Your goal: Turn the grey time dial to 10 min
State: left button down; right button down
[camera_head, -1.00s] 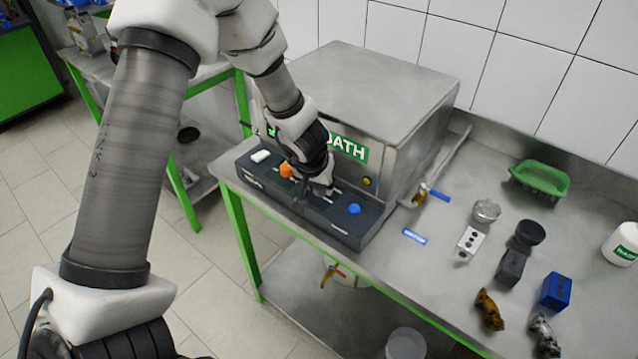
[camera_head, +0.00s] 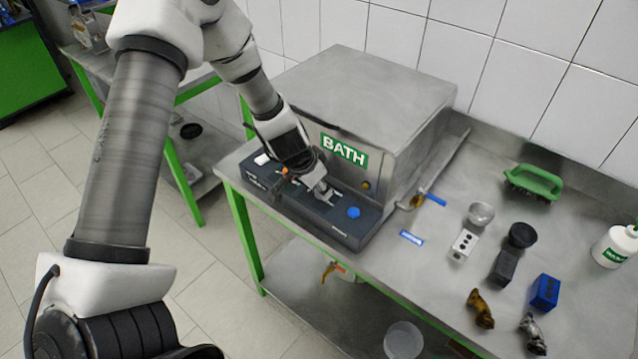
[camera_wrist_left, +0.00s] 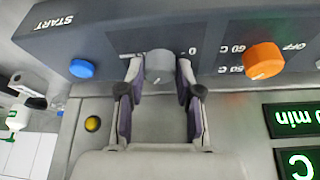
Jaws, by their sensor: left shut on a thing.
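The grey time dial (camera_wrist_left: 159,66) sits on the dark control panel of the bath between the two fingers of my left gripper (camera_wrist_left: 160,80) in the left wrist view. The fingers are shut on the dial, one on each side. In the head view my left gripper (camera_head: 318,185) is at the panel, and it largely hides the dial. A "0" mark shows beside the dial in the wrist view; other marks around it are hidden by the fingers. A green display (camera_wrist_left: 296,120) reads "min" with its leading digits partly cut off. My right gripper is not in view.
On the panel (camera_head: 335,228) are an orange temperature knob (camera_wrist_left: 265,60) and a blue start button (camera_wrist_left: 82,69), one on either side of the dial. A yellow button (camera_wrist_left: 93,124) is on the bath's front. Bench items, including a green brush (camera_head: 535,182), stand to the right.

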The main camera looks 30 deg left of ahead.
pick_arm(q)
jog(key=shift+f, duration=0.1)
dwell(0.4)
jog(key=c, duration=0.8)
grip_release()
jog(key=shift+o, duration=0.2)
jog(key=shift+w, duration=0.1)
jog(key=shift+s+r, duration=0.2)
jog(key=shift+r, duration=0.3)
jog(key=s+a, duration=0.3)
jog(key=s, duration=0.8)
jog(key=shift+s+a, duration=0.15)
jog(key=shift+s, duration=0.15)
jog(key=shift+a, duration=0.1)
